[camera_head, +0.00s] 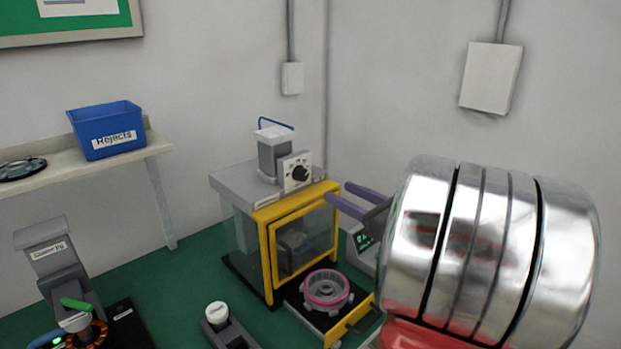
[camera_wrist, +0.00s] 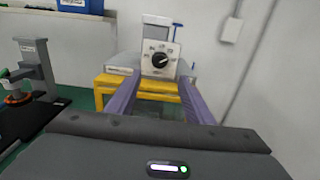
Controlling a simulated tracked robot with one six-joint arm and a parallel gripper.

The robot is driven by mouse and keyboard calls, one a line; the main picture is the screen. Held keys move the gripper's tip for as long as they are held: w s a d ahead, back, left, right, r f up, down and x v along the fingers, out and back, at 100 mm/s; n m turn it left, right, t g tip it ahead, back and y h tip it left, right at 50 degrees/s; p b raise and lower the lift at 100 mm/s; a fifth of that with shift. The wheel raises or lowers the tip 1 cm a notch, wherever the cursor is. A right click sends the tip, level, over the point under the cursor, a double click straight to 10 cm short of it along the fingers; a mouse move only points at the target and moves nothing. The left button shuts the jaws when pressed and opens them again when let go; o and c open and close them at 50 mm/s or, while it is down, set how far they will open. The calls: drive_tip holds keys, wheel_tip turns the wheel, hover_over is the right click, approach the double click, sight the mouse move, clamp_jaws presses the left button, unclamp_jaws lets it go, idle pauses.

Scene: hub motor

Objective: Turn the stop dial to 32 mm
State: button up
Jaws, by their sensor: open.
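The stop dial is a black knob (camera_head: 300,173) on a white scale plate (camera_head: 290,162), at the top front of the yellow-framed press (camera_head: 262,235). In the wrist view the knob (camera_wrist: 160,60) sits near the upper middle, its pointer toward the upper right. The scale numbers are too small to read. My gripper (camera_head: 340,195) is open, with two purple fingers to the right of and a little below the dial in the head view. In the wrist view the fingers (camera_wrist: 154,82) reach forward on either side below the dial, apart from it and empty.
Below the press, a drawer-like tray (camera_head: 352,323) holds a round part with a pink ring (camera_head: 326,288). A blue Rejects bin (camera_head: 105,130) stands on a shelf at left. A grey fixture (camera_head: 60,262) stands at lower left. A small display unit (camera_head: 363,242) is right of the press.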

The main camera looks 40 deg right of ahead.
sight(305, 175)
drive_tip(key=w, duration=1.2)
drive_tip(key=shift+w+a, duration=0.2)
drive_tip(key=shift+w, duration=0.05)
drive_tip(key=c, duration=1)
